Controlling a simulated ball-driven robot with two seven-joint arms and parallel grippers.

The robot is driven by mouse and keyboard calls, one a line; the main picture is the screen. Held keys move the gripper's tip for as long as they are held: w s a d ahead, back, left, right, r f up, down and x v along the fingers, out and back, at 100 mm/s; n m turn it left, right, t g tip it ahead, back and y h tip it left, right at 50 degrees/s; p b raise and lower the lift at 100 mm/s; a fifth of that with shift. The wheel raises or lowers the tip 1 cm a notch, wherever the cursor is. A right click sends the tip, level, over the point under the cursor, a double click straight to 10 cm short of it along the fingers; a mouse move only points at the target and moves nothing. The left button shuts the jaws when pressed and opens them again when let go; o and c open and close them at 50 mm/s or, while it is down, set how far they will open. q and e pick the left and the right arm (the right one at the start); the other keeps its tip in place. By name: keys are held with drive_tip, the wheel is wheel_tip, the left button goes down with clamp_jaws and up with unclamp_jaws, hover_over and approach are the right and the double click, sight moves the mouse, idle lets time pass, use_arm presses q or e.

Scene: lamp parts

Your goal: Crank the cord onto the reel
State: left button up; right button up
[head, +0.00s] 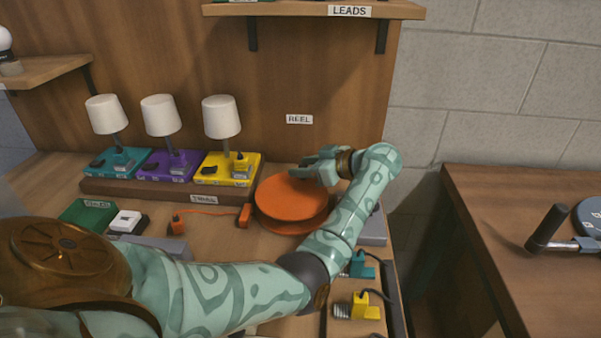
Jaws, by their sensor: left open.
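The orange reel (285,200) lies flat on the workbench, below the wall label "REEL" (299,119). A short orange cord (208,212) lies on the bench left of the reel, with orange end pieces (177,226) and (244,215). My left gripper (312,168) is over the back right part of the reel, with its fingers pointing left. It is open; I cannot tell whether it touches the reel. No crank handle can be made out; my gripper and forearm cover the reel's right side. My right gripper is not in view.
Three white-shaded lamps on teal (117,163), purple (170,166) and yellow (228,169) bases stand on a wooden riser (165,193). A side table (510,260) stands right across a gap.

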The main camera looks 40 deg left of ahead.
use_arm(q)
drive_tip(key=shift+b+x, duration=0.4)
drive_tip(key=shift+x, duration=0.7)
drive_tip(key=shift+a+f, duration=0.1)
drive_tip(key=shift+a, duration=0.1)
clamp_jaws()
